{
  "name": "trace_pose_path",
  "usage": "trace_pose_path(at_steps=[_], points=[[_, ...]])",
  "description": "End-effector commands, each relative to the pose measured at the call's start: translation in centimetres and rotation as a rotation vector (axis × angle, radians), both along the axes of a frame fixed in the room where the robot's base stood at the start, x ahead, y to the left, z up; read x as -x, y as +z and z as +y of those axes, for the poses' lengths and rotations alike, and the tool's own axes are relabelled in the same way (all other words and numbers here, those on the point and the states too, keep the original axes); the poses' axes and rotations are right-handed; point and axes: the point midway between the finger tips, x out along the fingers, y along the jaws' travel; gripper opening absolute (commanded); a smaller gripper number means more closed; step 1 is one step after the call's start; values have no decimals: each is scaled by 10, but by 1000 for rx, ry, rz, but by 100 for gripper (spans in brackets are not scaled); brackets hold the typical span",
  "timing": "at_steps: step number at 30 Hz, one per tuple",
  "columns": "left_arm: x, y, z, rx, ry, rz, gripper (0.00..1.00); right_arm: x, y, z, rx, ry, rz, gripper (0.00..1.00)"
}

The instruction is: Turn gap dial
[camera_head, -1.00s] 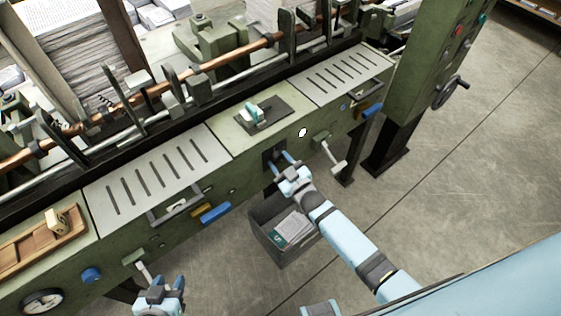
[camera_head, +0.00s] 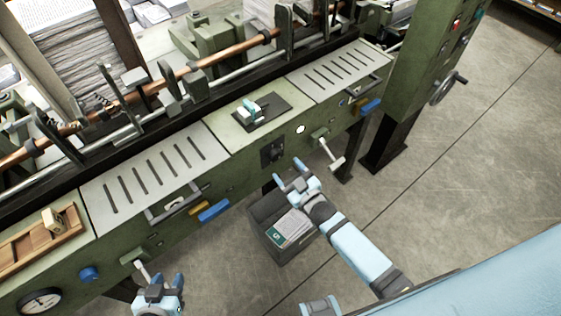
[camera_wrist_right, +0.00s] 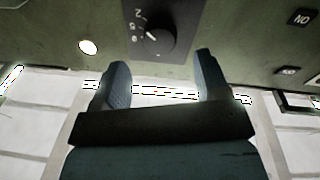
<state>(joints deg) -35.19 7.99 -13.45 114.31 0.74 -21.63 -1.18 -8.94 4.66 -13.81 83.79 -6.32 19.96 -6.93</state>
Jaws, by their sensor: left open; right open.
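The gap dial (camera_head: 272,151) is a small black knob on a dark plate on the green machine's front face. In the right wrist view the dial (camera_wrist_right: 155,34) shows a white pointer mark and numerals along its left side. My right gripper (camera_head: 287,173) is open and empty, just in front of and below the dial, apart from it. In the wrist view the dial lies beyond the gap between the open fingertips (camera_wrist_right: 160,68). My left gripper (camera_head: 166,279) is open and empty, low at the left, near a small lever on the machine front.
A grey bin (camera_head: 273,238) with papers stands on the floor below the dial. A white-handled lever (camera_head: 330,154) juts out right of the dial, and a grey handle (camera_head: 178,205) and blue handle (camera_head: 214,211) to its left. The floor at right is clear.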

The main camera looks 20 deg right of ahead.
Motion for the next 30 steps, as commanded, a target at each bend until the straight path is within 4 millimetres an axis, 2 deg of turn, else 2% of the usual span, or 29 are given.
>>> trace_pose_path(at_steps=[1, 6, 12, 18, 30], points=[[0, -3, 0, 0, 0, 1, 43, 14, -3, -4, 1, 0, 3, 68], [0, -7, 0, -1, 0, 2, 43, 49, -5, -15, 1, -1, 3, 68], [1, -10, 0, -1, 0, 3, 43, 76, -6, -23, 1, 0, 1, 68], [1, -10, 0, -1, 0, 3, 43, 84, -6, -26, 0, 0, 0, 68], [0, -9, 0, -1, 0, 2, 43, 84, -6, -26, 0, 0, 0, 68]])
